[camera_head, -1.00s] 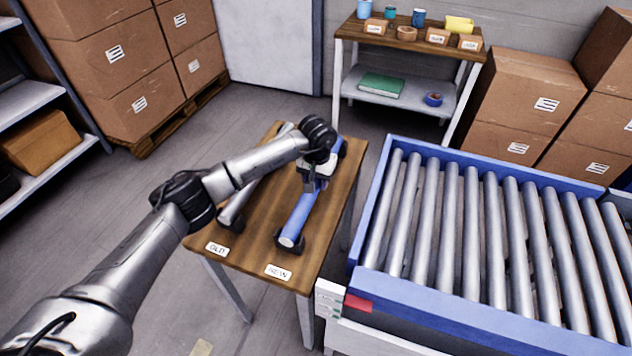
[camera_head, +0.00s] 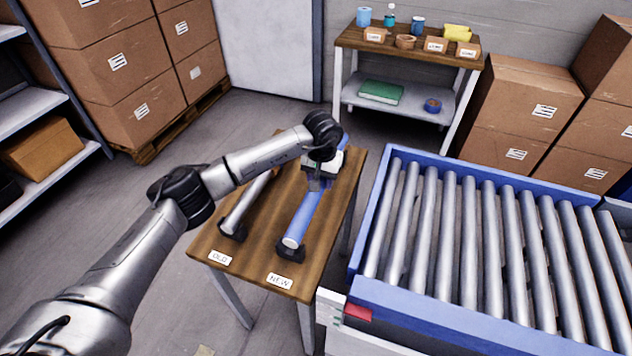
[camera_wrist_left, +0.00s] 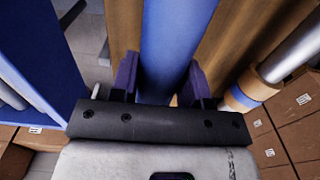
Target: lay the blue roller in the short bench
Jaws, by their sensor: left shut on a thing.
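The blue roller (camera_head: 303,215) is over the wooden table (camera_head: 262,254), on the side labelled NEW. My left gripper (camera_head: 317,180) is shut on it towards its far part. The roller's near end shows just above a dark cradle (camera_head: 291,251) and looks slightly raised from it. In the left wrist view the blue roller (camera_wrist_left: 175,45) runs between the two fingers (camera_wrist_left: 160,80). The blue-framed bench (camera_head: 440,305) with a row of grey rollers stands right of the table; I cannot tell whether it is the short bench. My right gripper is out of view.
A grey roller (camera_head: 243,205) lies on the OLD side, beside the blue one. A shelf table (camera_head: 350,38) with cups and small boxes stands behind. Cardboard boxes (camera_head: 525,100) stand at the back right. A floor gap separates table and bench.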

